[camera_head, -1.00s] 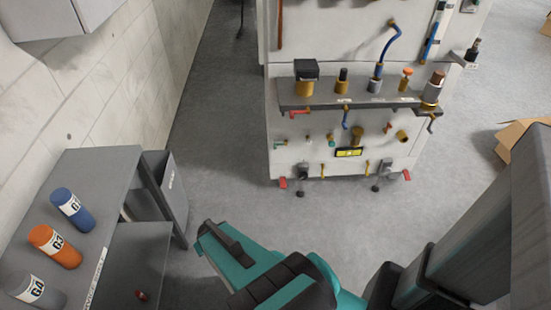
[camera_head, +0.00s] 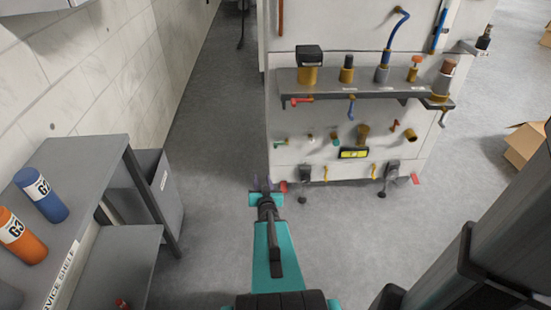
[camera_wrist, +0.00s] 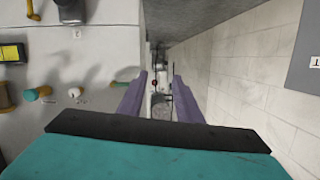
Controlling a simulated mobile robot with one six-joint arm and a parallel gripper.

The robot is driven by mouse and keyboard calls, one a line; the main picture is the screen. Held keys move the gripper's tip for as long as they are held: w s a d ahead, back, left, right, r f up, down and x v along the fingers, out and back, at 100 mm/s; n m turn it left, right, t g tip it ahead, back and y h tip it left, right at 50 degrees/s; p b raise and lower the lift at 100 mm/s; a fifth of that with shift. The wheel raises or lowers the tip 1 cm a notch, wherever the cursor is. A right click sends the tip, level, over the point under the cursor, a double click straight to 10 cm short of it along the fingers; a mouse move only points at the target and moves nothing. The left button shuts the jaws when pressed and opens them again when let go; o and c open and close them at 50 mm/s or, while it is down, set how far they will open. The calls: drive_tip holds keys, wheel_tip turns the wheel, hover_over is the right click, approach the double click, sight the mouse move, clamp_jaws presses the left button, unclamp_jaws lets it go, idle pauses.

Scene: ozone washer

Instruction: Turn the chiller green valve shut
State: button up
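My gripper (camera_head: 262,184) is extended toward the lower left corner of the white machine front. In the wrist view its two purple fingers (camera_wrist: 160,98) are apart with nothing between them. A small teal-green valve handle (camera_head: 280,143) on a brass stem shows at the panel's left edge, above my gripper and apart from it. A second greenish valve (camera_head: 335,138) sits further right. In the wrist view, a green knob (camera_wrist: 33,94) is at the left and a teal handle (camera_wrist: 121,84) is just left of the fingers. The labels are too small to tell which is the chiller valve.
A grey shelf (camera_head: 350,92) with several fittings juts out above the valves. Red handles (camera_head: 300,101) and a yellow display (camera_head: 354,153) are nearby. A grey service shelf (camera_head: 60,243) with bottles stands left. Clear floor (camera_head: 212,130) runs between wall and machine.

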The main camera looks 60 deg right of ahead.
drive_tip(key=s+d+r+m+h+b, duration=0.1)
drive_tip(key=s+d+r+h, duration=0.1)
drive_tip(key=s+d, duration=0.3)
drive_tip(key=shift+r+t+h+b, duration=0.4)
drive_tip(key=shift+r, duration=0.4)
drive_tip(key=shift+w+d+f+b, duration=0.1)
drive_tip(key=shift+w+b, duration=0.1)
drive_tip(key=shift+b, duration=0.15)
drive_tip(key=b+x, duration=1.2)
drive_tip(key=x, duration=0.1)
idle(0.5)
drive_tip(key=shift+w+d, duration=0.1)
drive_tip(key=shift+d, duration=0.05)
drive_tip(key=shift+c, duration=0.3)
